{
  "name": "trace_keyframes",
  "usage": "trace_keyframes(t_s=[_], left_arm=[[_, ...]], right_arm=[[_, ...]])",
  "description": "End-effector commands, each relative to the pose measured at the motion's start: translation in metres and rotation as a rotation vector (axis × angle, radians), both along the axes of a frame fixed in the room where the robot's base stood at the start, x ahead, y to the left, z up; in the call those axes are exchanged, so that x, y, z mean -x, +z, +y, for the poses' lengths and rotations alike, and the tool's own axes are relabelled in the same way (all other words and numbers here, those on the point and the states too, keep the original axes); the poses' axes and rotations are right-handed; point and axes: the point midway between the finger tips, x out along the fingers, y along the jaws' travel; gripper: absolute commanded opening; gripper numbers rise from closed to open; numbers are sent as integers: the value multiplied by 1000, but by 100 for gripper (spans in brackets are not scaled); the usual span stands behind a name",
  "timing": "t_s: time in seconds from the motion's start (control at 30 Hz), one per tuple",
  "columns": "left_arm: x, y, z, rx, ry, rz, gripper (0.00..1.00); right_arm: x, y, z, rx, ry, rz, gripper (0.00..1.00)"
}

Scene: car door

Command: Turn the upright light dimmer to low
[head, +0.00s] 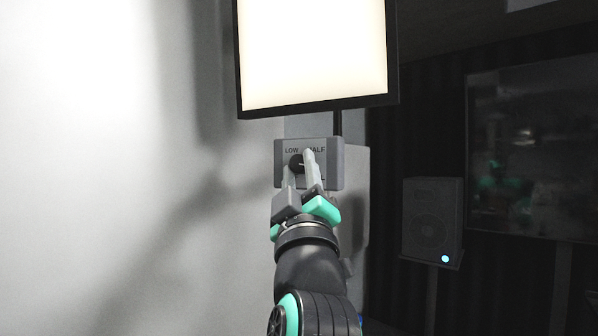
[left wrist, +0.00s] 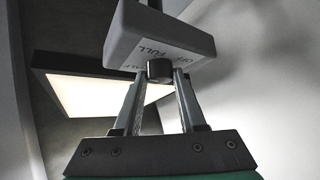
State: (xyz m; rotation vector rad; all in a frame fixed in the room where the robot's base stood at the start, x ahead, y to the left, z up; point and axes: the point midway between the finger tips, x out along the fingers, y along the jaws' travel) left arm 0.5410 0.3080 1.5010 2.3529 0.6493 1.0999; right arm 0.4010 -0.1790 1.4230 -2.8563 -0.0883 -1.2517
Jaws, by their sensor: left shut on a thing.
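The light dimmer is a grey box (head: 333,150) under the bright light panel (head: 315,55). Its face reads LOW and HALF in the head view; in the left wrist view the box (left wrist: 165,32) shows FULL and OFF. A round black knob (head: 296,163) sits on its face and also shows in the left wrist view (left wrist: 159,70). My left gripper (head: 302,163) reaches up from below, its two fingers shut on the knob, one on each side. The fingers hide part of the labels and the knob's pointer cannot be read clearly. My right gripper is not in view.
A pale wall (head: 100,170) fills the left, with the arm's shadow on it. A dark speaker (head: 432,220) with a small blue light and a dark screen (head: 535,150) stand at the right. A grey post stands behind the dimmer box.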

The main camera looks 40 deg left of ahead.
Motion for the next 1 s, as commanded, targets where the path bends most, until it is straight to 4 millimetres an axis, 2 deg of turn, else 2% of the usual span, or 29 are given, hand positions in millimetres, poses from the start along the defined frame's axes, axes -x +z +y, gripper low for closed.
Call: trace_keyframes(t_s=[0.17,0.2,0.37,0.73,1.0], left_arm=[[-1,-1,0,0,-1,2,0],[-1,-1,0,0,-1,3,42],[-1,-1,0,0,-1,2,70],[3,-6,-4,-1,-2,0,70],[34,-42,-37,0,-5,0,70]], right_arm=[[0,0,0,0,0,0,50],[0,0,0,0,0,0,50],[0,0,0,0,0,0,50],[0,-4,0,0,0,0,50],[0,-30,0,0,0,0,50]])
